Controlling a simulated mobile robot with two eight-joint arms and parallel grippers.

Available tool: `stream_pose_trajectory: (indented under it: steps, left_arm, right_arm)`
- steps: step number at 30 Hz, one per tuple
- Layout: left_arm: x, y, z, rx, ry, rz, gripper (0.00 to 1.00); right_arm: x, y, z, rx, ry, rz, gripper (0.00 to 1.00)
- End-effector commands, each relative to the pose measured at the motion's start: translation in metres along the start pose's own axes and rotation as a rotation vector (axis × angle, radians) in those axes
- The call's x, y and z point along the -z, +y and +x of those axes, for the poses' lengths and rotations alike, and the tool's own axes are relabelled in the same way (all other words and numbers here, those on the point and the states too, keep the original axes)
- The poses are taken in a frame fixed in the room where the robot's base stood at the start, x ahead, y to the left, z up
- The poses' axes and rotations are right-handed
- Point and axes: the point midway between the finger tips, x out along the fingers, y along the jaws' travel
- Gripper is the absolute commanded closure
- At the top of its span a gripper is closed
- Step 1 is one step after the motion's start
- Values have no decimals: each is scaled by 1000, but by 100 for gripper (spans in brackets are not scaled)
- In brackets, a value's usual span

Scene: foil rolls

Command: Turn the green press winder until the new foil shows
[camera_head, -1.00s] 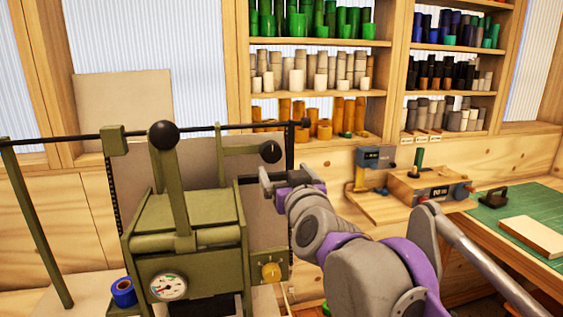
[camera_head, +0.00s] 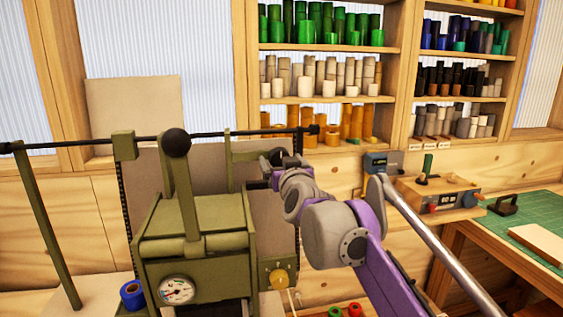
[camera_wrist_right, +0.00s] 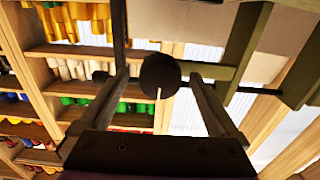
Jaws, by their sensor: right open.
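The green press (camera_head: 195,225) stands at the left, with an upright lever topped by a black ball. Its green winder arm (camera_head: 243,152) reaches right near the top bar. In the head view the winder's dark knob is mostly hidden by my right gripper (camera_head: 270,167). In the right wrist view the round black knob (camera_wrist_right: 160,75) shows between the two open fingers of that gripper (camera_wrist_right: 158,82), with a gap on each side. I cannot tell how deep it sits between them. The foil is not clearly visible. My left gripper is out of view.
Shelves of foil rolls (camera_head: 325,75) stand behind. A blue roll (camera_head: 132,294) sits left of the press gauge (camera_head: 177,290). A yellow dial (camera_head: 278,277) is below the winder. A wooden-topped device (camera_head: 437,192) and a green mat (camera_head: 535,228) lie right.

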Motion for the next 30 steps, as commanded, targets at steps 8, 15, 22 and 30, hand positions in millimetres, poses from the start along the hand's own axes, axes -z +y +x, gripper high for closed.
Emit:
stream_pose_trajectory:
  steps: [8,15,22,30]
  left_arm:
    - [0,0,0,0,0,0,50]
    - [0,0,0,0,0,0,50]
    - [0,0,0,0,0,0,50]
    - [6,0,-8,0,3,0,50]
  right_arm:
    - [0,0,0,0,0,0,29]
    - [0,0,0,0,0,0,72]
    - [0,0,0,0,0,4,89]
    - [2,0,0,0,0,82,89]
